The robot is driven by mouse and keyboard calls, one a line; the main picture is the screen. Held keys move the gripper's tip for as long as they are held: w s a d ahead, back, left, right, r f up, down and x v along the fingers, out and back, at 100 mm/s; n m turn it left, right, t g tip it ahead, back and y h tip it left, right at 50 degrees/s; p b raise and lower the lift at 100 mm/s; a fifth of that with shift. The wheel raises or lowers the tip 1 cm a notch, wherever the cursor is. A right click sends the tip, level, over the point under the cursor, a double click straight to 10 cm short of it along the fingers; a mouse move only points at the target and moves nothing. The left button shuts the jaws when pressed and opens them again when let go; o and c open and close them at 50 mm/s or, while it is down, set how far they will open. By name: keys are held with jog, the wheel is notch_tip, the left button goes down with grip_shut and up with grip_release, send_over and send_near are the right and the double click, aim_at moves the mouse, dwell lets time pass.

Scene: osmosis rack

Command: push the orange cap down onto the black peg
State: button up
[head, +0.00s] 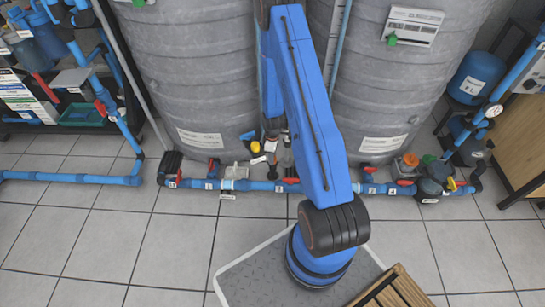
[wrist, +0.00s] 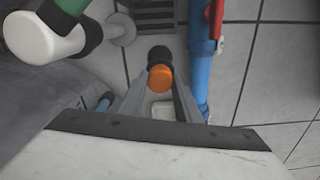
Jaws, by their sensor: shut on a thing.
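In the wrist view the orange cap (wrist: 160,78) sits between the two grey fingers of my gripper (wrist: 161,82), which is shut on it. The black peg (wrist: 160,56) shows just beyond the cap, in line with it. The cap appears to meet or overlap the peg; whether there is a gap between them cannot be told from this angle. In the head view my blue arm reaches toward the grey tanks, and its lower end by the floor pipe is small and partly hidden, so the held cap cannot be made out there.
A blue pipe (wrist: 199,60) with a red valve handle (wrist: 216,18) runs close right of the fingers. A white pipe fitting (wrist: 50,35) with a green part is at upper left. Grey tanks (head: 190,70) stand behind.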

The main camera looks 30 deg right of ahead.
jog(key=shift+f, duration=0.3)
jog(key=o, duration=1.1)
notch_tip(320, 180, up, 17)
jog(key=shift+r, duration=0.2)
dwell(0.4)
